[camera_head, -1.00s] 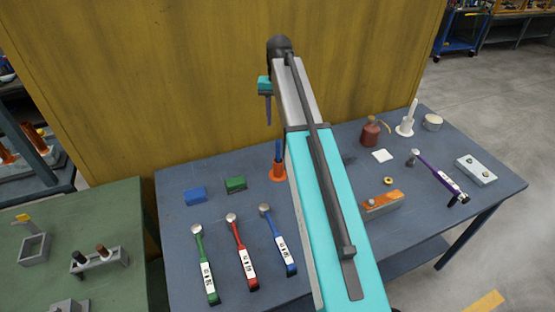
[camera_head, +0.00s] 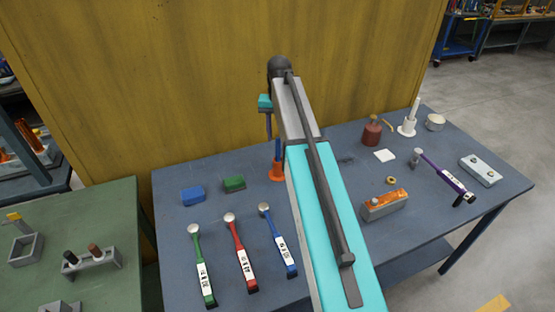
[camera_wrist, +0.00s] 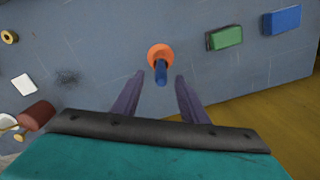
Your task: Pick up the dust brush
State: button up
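An upright item with a round orange base and a blue handle (camera_head: 277,150) stands on the blue-grey table. It looks like the dust brush, though its bristles cannot be made out. It also shows in the wrist view, with its orange base (camera_wrist: 160,52) and the blue handle pointing towards the camera. My gripper (camera_head: 268,125) is above and slightly left of it in the head view. In the wrist view my gripper (camera_wrist: 159,78) is open, its two dark fingers apart. The handle's end lies between and just beyond the fingertips, with no contact visible.
Blue (camera_head: 193,195) and green (camera_head: 234,184) blocks lie left of the item. Several hammers lie in front, including a red one (camera_head: 240,252). A red-brown bottle (camera_head: 372,132) and a white upright item (camera_head: 408,125) stand right. A yellow-brown panel (camera_head: 200,80) rises behind the table.

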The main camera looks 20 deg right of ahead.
aim_at(278, 145)
jog(key=shift+w+f+b, duration=0.15)
jog(key=shift+f+b, duration=1.7)
jog(key=shift+f, duration=0.75)
grip_shut()
